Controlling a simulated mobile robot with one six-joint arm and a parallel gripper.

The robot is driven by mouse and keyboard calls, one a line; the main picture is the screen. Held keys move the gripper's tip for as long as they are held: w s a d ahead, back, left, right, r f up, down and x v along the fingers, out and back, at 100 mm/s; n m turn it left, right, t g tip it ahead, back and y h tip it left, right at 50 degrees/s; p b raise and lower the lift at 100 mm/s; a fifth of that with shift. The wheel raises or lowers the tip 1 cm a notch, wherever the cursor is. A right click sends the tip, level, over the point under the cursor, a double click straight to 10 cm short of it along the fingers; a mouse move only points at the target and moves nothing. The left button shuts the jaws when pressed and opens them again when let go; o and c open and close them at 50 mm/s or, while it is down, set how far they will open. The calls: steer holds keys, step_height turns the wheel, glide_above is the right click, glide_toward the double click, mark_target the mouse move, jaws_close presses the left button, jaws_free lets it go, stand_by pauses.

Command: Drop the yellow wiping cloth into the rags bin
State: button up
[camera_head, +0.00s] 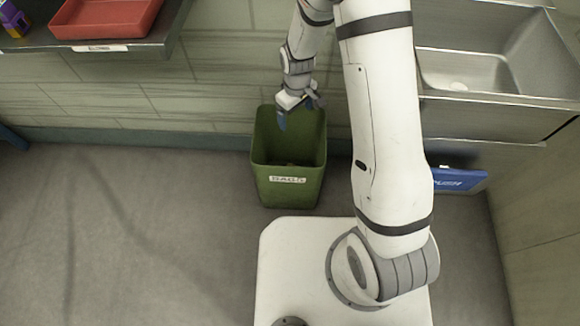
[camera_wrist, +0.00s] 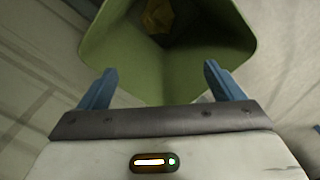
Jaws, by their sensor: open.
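The green rags bin (camera_head: 287,187) stands on the floor against the wall, with a white label on its front. It also shows in the wrist view (camera_wrist: 125,65), seen from above through its open top. The yellow wiping cloth (camera_wrist: 172,16) lies deep inside the bin in the wrist view, crumpled and partly cut off by the frame's top edge. In the head view I cannot make out the cloth. My gripper (camera_head: 297,112) is over the bin's opening. Its two blue fingers are spread apart and empty in the wrist view (camera_wrist: 160,88), clear of the cloth.
A steel sink (camera_head: 480,75) is at the upper right, with a blue bin (camera_head: 460,180) below it. A shelf at the upper left holds a red tray (camera_head: 105,18). The floor to the left of the rags bin is clear.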

step_height(320, 180, up, 8)
steer(key=p, duration=0.2)
steer(key=shift+f, duration=0.15)
stand_by(0.6)
